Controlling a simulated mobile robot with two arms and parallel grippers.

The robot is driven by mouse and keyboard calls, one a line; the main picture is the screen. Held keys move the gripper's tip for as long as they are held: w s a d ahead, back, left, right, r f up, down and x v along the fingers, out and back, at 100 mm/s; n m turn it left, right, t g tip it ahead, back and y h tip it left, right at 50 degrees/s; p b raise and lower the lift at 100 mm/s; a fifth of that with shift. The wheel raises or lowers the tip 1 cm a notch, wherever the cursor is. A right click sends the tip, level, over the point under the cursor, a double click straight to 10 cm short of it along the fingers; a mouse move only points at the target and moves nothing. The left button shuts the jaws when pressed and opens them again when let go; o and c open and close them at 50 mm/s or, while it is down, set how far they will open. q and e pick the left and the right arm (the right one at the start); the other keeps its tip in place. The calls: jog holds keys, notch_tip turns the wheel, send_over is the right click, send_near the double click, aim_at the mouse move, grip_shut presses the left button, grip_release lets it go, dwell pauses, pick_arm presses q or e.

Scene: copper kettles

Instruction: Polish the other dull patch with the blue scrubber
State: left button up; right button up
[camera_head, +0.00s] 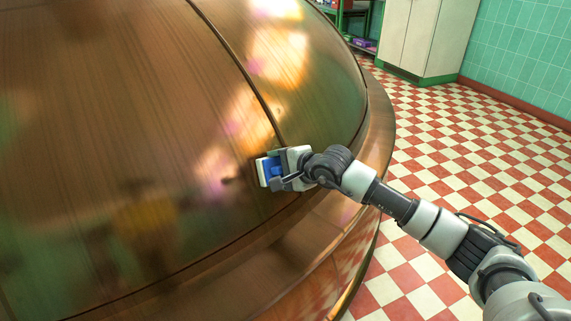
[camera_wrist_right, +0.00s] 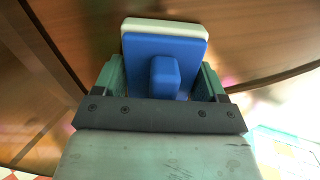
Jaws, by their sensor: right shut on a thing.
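My right gripper (camera_head: 280,172) is shut on the blue scrubber (camera_head: 268,168). In the right wrist view the scrubber (camera_wrist_right: 185,55) shows a blue body, a blue grip block between the fingers (camera_wrist_right: 165,80) and a pale pad on its far side. The pad faces the big copper kettle (camera_head: 130,80), close to a dark seam low on its dome; I cannot tell whether it touches. The dome has bright and darker greenish areas with blurry reflections, and I cannot clearly pick out a dull patch. My left gripper is not in view.
The kettle's wide copper rim (camera_head: 375,140) curves below and to the right of the scrubber. Red and white floor tiles (camera_head: 450,150) lie free at the right. A cream cabinet (camera_head: 418,40) and a green shelf (camera_head: 350,15) stand at the back.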

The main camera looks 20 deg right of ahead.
aim_at(271, 163)
jog(key=shift+s+a, duration=0.45)
jog(key=shift+a, duration=0.5)
jog(key=shift+s+a, duration=0.45)
jog(key=shift+a, duration=0.5)
jog(key=shift+s+a, duration=0.45)
jog(key=shift+a, duration=0.5)
jog(key=shift+w+a+r, duration=0.1)
jog(key=shift+w+r, duration=0.25)
jog(key=shift+r, duration=0.2)
jog(key=shift+w+a+r, duration=0.1)
jog(key=shift+w+r, duration=0.25)
jog(key=shift+r, duration=0.2)
jog(key=shift+w+d+f+b, duration=0.1)
jog(key=shift+w+d+b, duration=0.2)
jog(key=shift+d, duration=0.3)
jog(key=shift+w+d+b, duration=0.15)
jog(key=shift+w+d, duration=0.15)
jog(key=shift+d, duration=0.3)
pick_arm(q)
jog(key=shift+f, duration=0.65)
pick_arm(e)
jog(key=shift+w+d, duration=0.25)
jog(key=shift+d, duration=0.4)
